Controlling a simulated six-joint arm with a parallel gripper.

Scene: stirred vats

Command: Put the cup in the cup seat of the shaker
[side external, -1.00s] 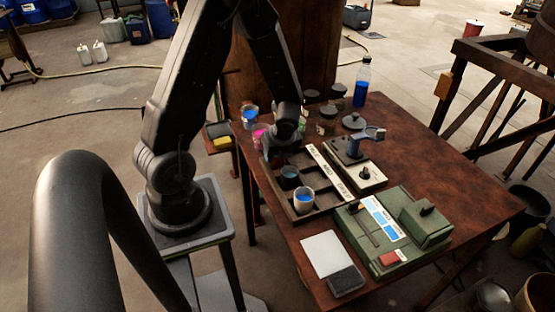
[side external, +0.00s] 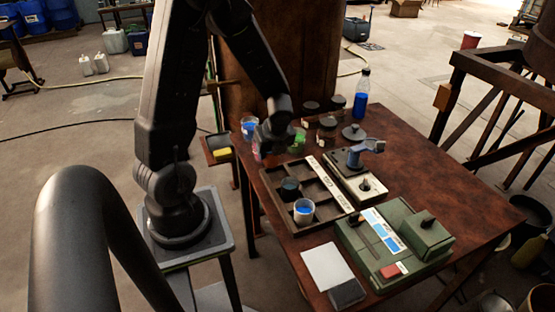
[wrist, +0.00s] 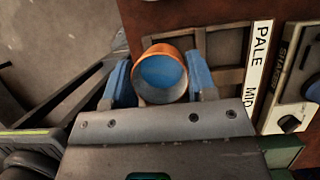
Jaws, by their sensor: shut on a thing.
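In the wrist view my gripper (wrist: 160,84) is shut on a cup (wrist: 161,68) with an orange-brown rim and blue inside, held between blue fingertips. In the side view my gripper (side external: 272,138) is over the far end of the tray, and I cannot make out the held cup there. The shaker (side external: 357,183) is a cream box with a black knob and a blue-grey bracket (side external: 366,149) on top. It stands right of the tray, apart from my gripper. In the wrist view the shaker's labelled panel (wrist: 296,112) shows at the right edge.
The dark compartment tray (side external: 283,211) holds a white cup with blue (side external: 304,210) and a dark cup (side external: 290,187). A green machine (side external: 415,238), a bottle with blue liquid (side external: 361,92), a green pot (side external: 298,140) and dark lids stand around. The table's right side is clear.

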